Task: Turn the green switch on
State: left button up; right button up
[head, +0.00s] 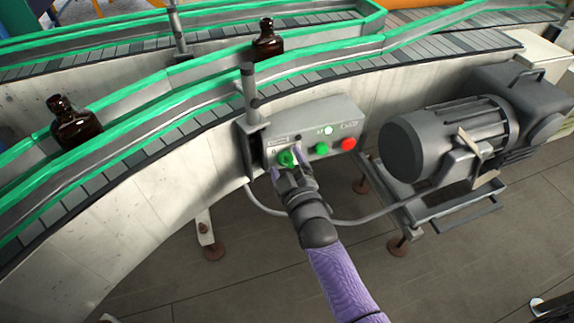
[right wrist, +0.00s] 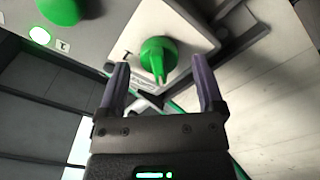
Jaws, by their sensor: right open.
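The green switch (head: 286,158) is a rotary knob on the left part of the grey control box (head: 345,116). My right gripper (head: 286,166) is at the front of the box, with its fingers around the knob's lower side. In the right wrist view the green switch (right wrist: 158,58) sits just beyond and between the two open fingers of my right gripper (right wrist: 160,88), with a gap on each side. The knob's narrow grip points toward the gripper. My left gripper is not seen in the head view.
The box also has a green button (head: 322,148), a red button (head: 348,143) and a lit lamp (head: 328,130). A grey motor (head: 445,140) stands at the right. Amber bottles (head: 74,122) (head: 267,40) stand on the green-railed conveyor behind. A post (head: 250,95) rises beside the box.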

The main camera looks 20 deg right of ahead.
grip_shut()
